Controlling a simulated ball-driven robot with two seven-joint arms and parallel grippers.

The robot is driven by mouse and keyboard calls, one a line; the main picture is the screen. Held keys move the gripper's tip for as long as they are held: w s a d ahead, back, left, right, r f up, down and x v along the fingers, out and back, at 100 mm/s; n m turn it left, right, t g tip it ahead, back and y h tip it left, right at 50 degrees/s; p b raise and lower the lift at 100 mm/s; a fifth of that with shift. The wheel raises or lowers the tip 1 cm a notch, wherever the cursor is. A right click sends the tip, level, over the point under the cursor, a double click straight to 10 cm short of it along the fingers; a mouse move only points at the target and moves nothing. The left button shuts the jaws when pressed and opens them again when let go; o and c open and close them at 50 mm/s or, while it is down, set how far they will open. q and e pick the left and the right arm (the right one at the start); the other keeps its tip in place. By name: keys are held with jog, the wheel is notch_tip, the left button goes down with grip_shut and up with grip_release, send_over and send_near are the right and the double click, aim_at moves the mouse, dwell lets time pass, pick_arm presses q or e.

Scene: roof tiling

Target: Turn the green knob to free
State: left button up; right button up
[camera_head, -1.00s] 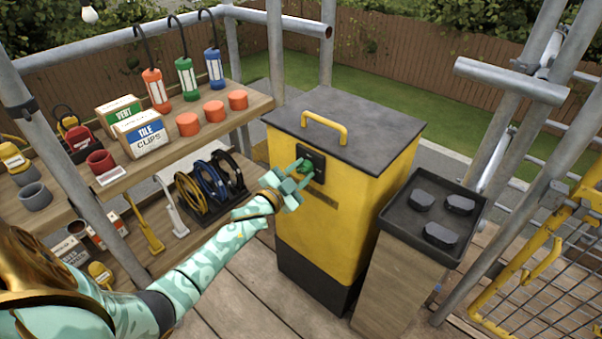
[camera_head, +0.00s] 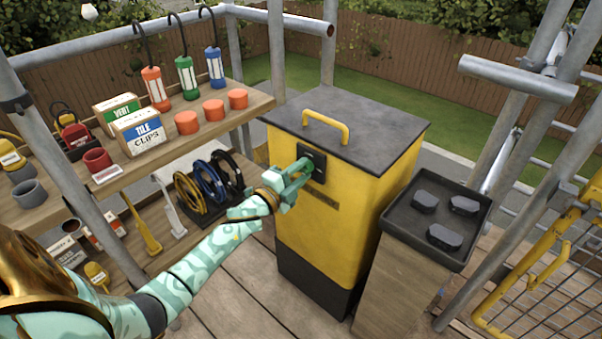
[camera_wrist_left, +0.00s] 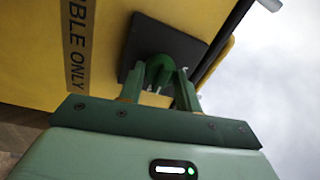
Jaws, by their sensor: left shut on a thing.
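The green knob (camera_wrist_left: 160,70) sits on a dark square plate on the front of the yellow box (camera_head: 335,225). The plate (camera_head: 318,158) shows in the head view, with the knob mostly hidden behind my gripper. My left gripper (camera_head: 303,168) is at the plate, its fingers shut on the knob. In the left wrist view my left gripper (camera_wrist_left: 160,88) has one finger on each side of the knob. Which way the knob points is hard to tell. My right gripper is not in view.
The box has a dark lid (camera_head: 375,130) with a yellow handle (camera_head: 325,124). A black tray (camera_head: 395,222) with dark blocks stands to its right. At left, a wooden shelf (camera_head: 255,108) holds lamps, boxes and orange cylinders. A scaffold pole (camera_head: 515,75) crosses the upper right.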

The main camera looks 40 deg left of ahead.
pick_arm(q)
jog(key=shift+f, duration=0.1)
dwell(0.4)
jog(key=o, duration=1)
jog(key=shift+c, duration=0.2)
jog(key=s+a+f+p, duration=0.1)
jog(key=s+p, duration=0.2)
jog(key=s, duration=1.3)
jog(key=shift+s+a+p, duration=0.15)
jog(key=shift+p, duration=0.15)
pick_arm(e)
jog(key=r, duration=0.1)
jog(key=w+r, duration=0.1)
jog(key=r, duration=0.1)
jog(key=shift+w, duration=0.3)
